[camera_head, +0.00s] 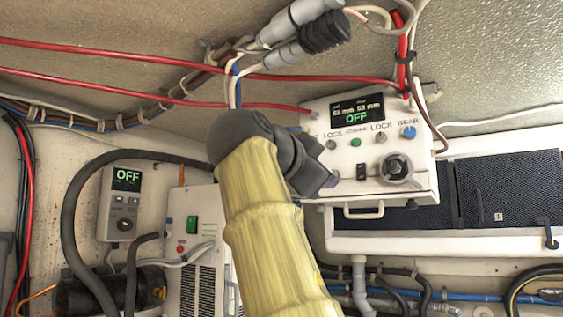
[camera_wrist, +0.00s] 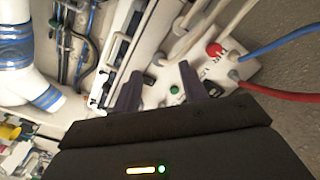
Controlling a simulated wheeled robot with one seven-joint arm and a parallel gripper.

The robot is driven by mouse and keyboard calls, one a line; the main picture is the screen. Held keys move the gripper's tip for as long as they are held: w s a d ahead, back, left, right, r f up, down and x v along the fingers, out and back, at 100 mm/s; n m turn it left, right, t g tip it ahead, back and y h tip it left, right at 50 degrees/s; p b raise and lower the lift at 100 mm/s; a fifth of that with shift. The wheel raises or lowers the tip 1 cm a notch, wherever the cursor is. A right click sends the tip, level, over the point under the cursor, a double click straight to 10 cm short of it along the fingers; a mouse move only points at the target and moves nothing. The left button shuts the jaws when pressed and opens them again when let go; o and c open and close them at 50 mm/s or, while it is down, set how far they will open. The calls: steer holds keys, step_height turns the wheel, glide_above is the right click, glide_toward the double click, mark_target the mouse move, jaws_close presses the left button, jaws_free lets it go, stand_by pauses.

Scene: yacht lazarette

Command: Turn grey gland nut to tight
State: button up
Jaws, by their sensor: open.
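My gripper (camera_head: 325,180) is at the end of the yellow-sleeved arm, in front of the lower left of a white control box (camera_head: 418,176). In the wrist view my gripper (camera_wrist: 160,82) has its two dark fingers spread, with nothing held between them. The box carries small round grey fittings, one at left (camera_head: 331,144) and one at right (camera_head: 380,138), under labels reading LOCK. I cannot tell which grey fitting is the gland nut, or how tight it is. Part of the box's left side is hidden by my gripper.
The box has an OFF display (camera_head: 357,112), a green button (camera_head: 356,142), a blue knob (camera_head: 409,132) and a large round dial (camera_head: 397,167). Red cables (camera_head: 150,88) and a grey connector (camera_head: 300,20) hang above. A smaller OFF panel (camera_head: 125,200) is at left.

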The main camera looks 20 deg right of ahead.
steer(key=v, duration=1.2)
steer(key=shift+b, duration=0.35)
